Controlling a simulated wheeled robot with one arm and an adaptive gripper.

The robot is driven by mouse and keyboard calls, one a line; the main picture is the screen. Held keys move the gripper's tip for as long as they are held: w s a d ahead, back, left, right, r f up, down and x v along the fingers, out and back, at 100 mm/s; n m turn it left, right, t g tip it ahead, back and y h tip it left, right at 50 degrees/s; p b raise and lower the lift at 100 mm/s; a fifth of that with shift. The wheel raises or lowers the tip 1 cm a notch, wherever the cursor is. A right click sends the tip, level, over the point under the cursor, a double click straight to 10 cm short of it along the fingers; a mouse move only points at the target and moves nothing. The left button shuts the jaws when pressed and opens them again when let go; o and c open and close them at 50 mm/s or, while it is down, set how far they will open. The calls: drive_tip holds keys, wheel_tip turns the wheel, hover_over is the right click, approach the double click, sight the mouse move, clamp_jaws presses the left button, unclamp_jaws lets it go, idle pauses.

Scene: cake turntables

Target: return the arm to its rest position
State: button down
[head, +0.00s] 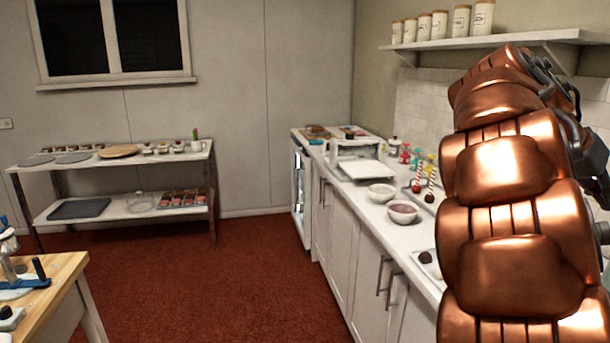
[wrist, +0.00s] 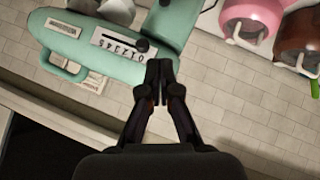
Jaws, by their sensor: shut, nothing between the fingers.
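My copper-coloured arm fills the right side of the head view, raised and bent over the white counter (head: 392,226). The gripper itself does not show in the head view. In the wrist view my gripper (wrist: 159,68) is shut and empty, its two dark fingertips together.
Bowls (head: 402,211) and cake pops stand on the counter. A shelf of canisters (head: 480,41) hangs above it. A pink pot (wrist: 252,16) shows in the wrist view. A metal-legged rack (head: 128,164) stands at the back left, a wooden table (head: 62,285) at front left. Red floor between is clear.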

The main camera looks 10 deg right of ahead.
drive_tip(key=s+a+f+n+t+y+p, duration=0.1)
drive_tip(key=a+f+n+y, duration=0.15)
drive_tip(key=a+f, duration=0.35)
drive_tip(key=s+a+f+n+t+y+p, duration=0.1)
drive_tip(key=a+f+n+y+p, duration=0.2)
drive_tip(key=a, duration=0.5)
drive_tip(key=s+a+f+n+y+p, duration=0.1)
drive_tip(key=s+a+f+n, duration=0.2)
drive_tip(key=a, duration=0.5)
drive_tip(key=s+a+f+n+y+p, duration=0.1)
drive_tip(key=s+a+f+n, duration=0.2)
drive_tip(key=s+a+f, duration=0.3)
drive_tip(key=s+a+f+n+g+y, duration=0.1)
drive_tip(key=s+a+f, duration=0.4)
drive_tip(key=a, duration=0.5)
drive_tip(key=shift+a+f+n+y+p, duration=0.35)
drive_tip(key=shift+f+n+y, duration=0.3)
drive_tip(key=shift+n, duration=0.6)
drive_tip(key=shift+d, duration=0.1)
